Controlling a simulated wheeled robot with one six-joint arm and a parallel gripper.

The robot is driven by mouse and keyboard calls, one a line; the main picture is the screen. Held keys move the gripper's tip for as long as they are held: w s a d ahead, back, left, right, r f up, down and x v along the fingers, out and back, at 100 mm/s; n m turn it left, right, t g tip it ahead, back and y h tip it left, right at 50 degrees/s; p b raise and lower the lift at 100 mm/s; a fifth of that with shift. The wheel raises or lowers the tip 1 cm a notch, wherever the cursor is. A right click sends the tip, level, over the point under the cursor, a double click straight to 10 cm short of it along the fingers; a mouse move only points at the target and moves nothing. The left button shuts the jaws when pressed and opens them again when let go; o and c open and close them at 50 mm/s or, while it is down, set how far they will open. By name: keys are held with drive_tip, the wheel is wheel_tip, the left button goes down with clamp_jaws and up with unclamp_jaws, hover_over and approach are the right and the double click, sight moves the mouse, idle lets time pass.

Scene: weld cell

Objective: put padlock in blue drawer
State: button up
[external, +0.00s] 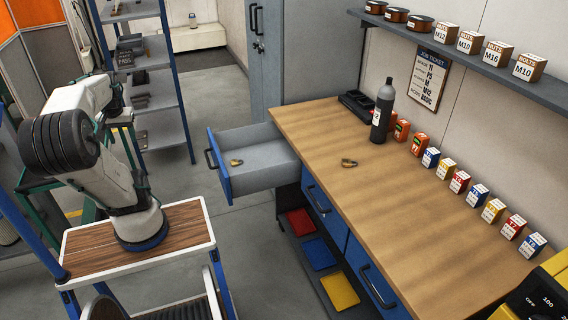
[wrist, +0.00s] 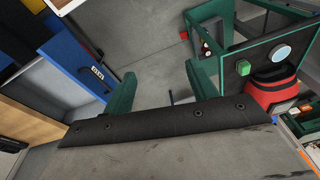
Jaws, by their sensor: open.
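A small brass padlock (external: 348,162) lies on the wooden workbench top (external: 400,210). A blue panel with a label and black handle, apparently the drawer front, shows at left in the wrist view (wrist: 70,52). My gripper (wrist: 162,75) is open, its two green fingers apart with only floor between them. In the external view my arm is folded at left, well away from the bench, and the gripper is mostly hidden.
A dark bottle (external: 383,112), a black tray (external: 357,103) and a row of small boxes (external: 460,182) stand along the bench's wall side. Closed blue drawers (external: 373,283) sit below. Shelving (external: 155,80) and a grey cabinet (external: 287,50) stand behind.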

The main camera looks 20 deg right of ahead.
drive_tip(key=shift+o, duration=0.4)
drive_tip(key=shift+s+a+n+g, duration=0.2)
drive_tip(key=shift+s+n+g, duration=0.2)
drive_tip(key=shift+s+n, duration=0.75)
drive_tip(key=shift+s, duration=0.1)
